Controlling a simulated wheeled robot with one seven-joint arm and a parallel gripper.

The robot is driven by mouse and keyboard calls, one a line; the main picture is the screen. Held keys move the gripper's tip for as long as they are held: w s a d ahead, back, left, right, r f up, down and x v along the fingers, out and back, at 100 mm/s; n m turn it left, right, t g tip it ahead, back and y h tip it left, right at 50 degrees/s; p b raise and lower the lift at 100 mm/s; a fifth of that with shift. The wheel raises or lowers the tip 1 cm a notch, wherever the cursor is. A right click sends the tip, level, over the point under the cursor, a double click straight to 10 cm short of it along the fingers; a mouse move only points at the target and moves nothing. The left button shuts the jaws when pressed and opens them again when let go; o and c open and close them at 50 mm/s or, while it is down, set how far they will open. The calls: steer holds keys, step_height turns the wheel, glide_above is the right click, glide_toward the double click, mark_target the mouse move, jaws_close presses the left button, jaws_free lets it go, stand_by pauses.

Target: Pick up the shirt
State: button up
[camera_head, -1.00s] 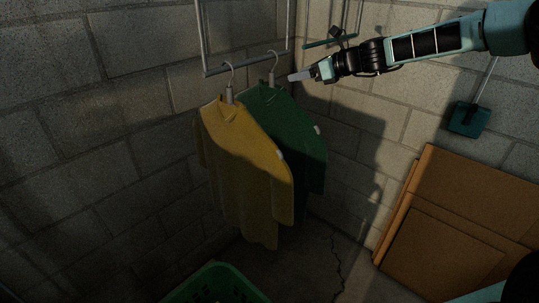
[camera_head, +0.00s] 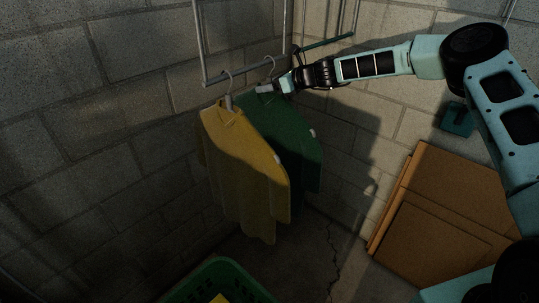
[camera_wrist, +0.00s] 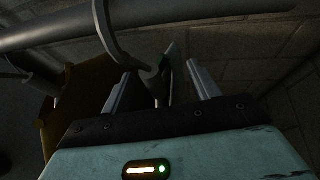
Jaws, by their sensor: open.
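A yellow shirt (camera_head: 240,165) and a dark green shirt (camera_head: 290,135) hang on hangers from a metal rail (camera_head: 240,71). The green one hangs behind and to the right of the yellow one. My gripper (camera_head: 264,89) is at the top of the green shirt, just below its hook. In the wrist view my gripper (camera_wrist: 160,88) is open. The green shirt's hanger (camera_wrist: 157,82) stands between its two fingers, with its hook curving up to the rail. The yellow shirt (camera_wrist: 80,95) shows at the left there.
A green basket (camera_head: 225,270) with something yellow inside stands on the floor below. Brown cardboard sheets (camera_head: 440,215) lean against the right wall. A teal tool (camera_head: 457,120) hangs on that wall. Block walls meet in a corner behind the shirts.

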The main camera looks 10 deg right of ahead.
steer(key=shift+c, duration=0.3)
jaws_close()
steer(key=shift+r, duration=0.15)
